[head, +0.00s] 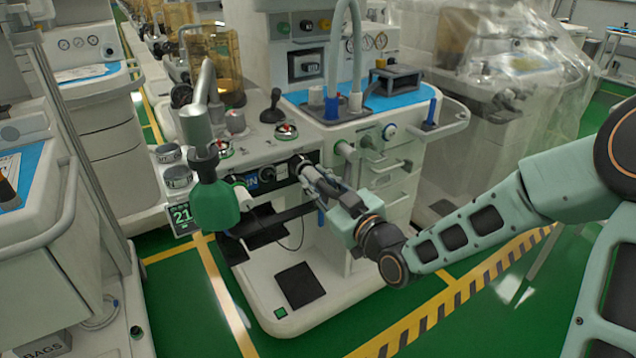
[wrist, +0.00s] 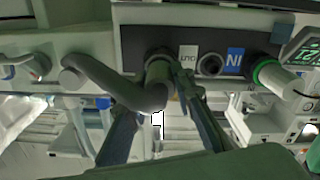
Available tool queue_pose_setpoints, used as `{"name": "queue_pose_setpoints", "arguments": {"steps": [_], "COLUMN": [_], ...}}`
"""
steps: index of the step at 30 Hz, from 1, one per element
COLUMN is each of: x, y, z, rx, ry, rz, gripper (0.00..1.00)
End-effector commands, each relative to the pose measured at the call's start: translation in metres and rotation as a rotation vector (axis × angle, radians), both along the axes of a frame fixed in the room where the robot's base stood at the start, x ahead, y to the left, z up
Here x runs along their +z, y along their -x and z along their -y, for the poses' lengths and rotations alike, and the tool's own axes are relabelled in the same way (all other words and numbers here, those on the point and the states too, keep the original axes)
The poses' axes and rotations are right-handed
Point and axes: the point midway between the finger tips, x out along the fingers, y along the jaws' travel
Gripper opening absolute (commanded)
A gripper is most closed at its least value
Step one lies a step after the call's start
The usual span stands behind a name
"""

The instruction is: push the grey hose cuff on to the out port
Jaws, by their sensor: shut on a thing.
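The grey hose cuff (wrist: 158,73) sits between the fingers of my gripper (wrist: 160,98) in the wrist view, with its grey hose (wrist: 112,84) curving off to the left. My gripper is shut on the cuff. The cuff's far end meets the black port panel (wrist: 135,42) beside the upside-down white OUT label (wrist: 188,57). The out port is hidden behind the cuff, and I cannot tell how far the cuff is on it. In the head view my gripper (head: 308,176) is at the right end of the panel, where the cuff is mostly hidden.
A bare dark port (wrist: 210,64) lies between the OUT label and the blue IN label (wrist: 235,62). A green-ringed white fitting (wrist: 272,76) is farther right. In the head view a green bag (head: 216,206) hangs left of my gripper and a monitor (head: 182,216) is beyond it.

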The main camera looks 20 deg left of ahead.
Motion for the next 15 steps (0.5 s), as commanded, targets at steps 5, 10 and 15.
{"name": "queue_pose_setpoints", "arguments": {"steps": [5, 10, 15], "x": [-0.0004, -0.0003, 0.0003], "y": [-0.0027, -0.0057, -0.0069], "z": [-0.0039, -0.0071, -0.0083], "rx": [0.001, 0.0, 0.0], "ry": [0.0, -0.001, -0.001], "rz": [-0.001, -0.001, -0.001], "gripper": [0.02, 0.02, 0.3]}}
